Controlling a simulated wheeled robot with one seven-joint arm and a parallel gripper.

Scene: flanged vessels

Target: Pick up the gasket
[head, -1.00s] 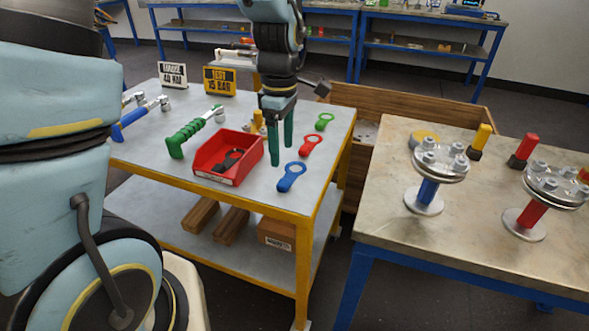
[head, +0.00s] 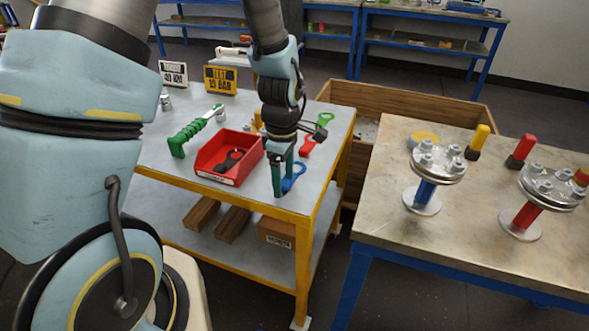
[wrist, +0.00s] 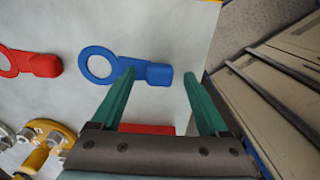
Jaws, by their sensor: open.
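A blue ring-shaped gasket with a thick tab (head: 297,172) lies on the cart's grey top near its right edge. In the wrist view its ring is at left and its tab (wrist: 158,75) shows between my fingertips. My gripper (head: 283,182) points down over it, its green fingers apart and empty; the wrist view shows the gripper (wrist: 158,78) too. I cannot tell the exact height of the tips. A red gasket (head: 307,146) and a green gasket (head: 321,133) lie behind the blue one. The red one also shows in the wrist view (wrist: 42,65).
A red bin (head: 212,172) with black pieces stands left of my gripper. A green-handled tool (head: 186,138) and two signs (head: 220,80) are farther left. A bench (head: 400,235) with flanged vessels (head: 424,190) stands at the right, and a wooden crate (head: 400,95) behind.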

